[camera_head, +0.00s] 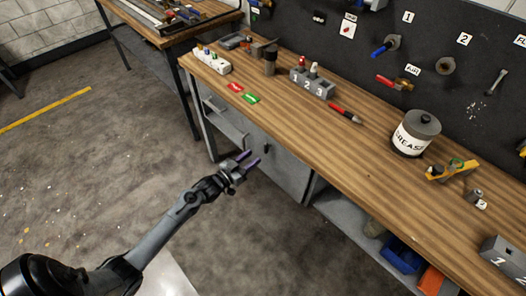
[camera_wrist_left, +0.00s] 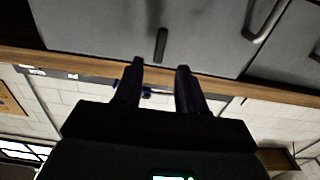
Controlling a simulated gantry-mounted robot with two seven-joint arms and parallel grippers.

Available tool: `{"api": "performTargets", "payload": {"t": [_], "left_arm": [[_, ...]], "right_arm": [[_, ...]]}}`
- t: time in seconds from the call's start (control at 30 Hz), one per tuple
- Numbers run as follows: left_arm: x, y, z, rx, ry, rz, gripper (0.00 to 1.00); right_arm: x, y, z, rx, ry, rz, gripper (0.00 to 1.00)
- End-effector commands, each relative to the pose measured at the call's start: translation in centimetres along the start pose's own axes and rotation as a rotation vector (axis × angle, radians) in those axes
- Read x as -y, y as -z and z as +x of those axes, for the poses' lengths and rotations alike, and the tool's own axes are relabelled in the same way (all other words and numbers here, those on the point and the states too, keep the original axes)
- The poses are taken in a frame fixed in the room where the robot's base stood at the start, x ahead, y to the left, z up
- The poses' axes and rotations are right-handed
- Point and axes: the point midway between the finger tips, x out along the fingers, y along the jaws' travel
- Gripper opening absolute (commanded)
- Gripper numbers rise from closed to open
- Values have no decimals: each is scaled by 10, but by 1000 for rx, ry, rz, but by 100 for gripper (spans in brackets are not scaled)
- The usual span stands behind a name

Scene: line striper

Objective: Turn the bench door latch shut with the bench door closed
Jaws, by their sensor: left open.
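The grey bench door (camera_head: 284,172) is under the workbench's front edge and looks closed, flush with the front. Its latch (camera_head: 266,148) is a small dark piece near the door's upper left. In the left wrist view, which looks upside down, the latch (camera_wrist_left: 161,44) is a black bar standing nearly upright on the grey door (camera_wrist_left: 100,25). My left gripper (camera_head: 247,160) is open and empty, in front of the door. In the wrist view its two fingers (camera_wrist_left: 160,70) point toward the latch, which lies between their lines, apart from them. My right gripper is not in view.
The wooden bench top (camera_head: 330,140) overhangs above the door. Drawers (camera_head: 222,118) with bar handles are left of it; one metal handle (camera_wrist_left: 266,22) shows in the wrist view. An open shelf with a blue bin (camera_head: 400,255) is to the right. The floor in front is clear.

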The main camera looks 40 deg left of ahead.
Motion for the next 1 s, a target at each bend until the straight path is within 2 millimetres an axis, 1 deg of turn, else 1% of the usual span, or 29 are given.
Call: {"api": "performTargets", "payload": {"t": [0.03,0.2,0.4,0.6,0.87,0.97,1.0], "left_arm": [[0,-1,10,-2,0,0,40],[0,-1,37,-2,0,0,40],[-1,-1,58,0,0,-1,40],[-1,-1,67,1,0,0,40],[-1,0,67,1,-1,0,40],[-1,0,67,1,-1,0,27],[-1,0,67,1,-1,0,20]], "right_arm": [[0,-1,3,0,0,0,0],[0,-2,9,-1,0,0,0],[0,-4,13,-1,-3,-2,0],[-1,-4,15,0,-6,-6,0],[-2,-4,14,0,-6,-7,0],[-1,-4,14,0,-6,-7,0],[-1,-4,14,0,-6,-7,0]]}}
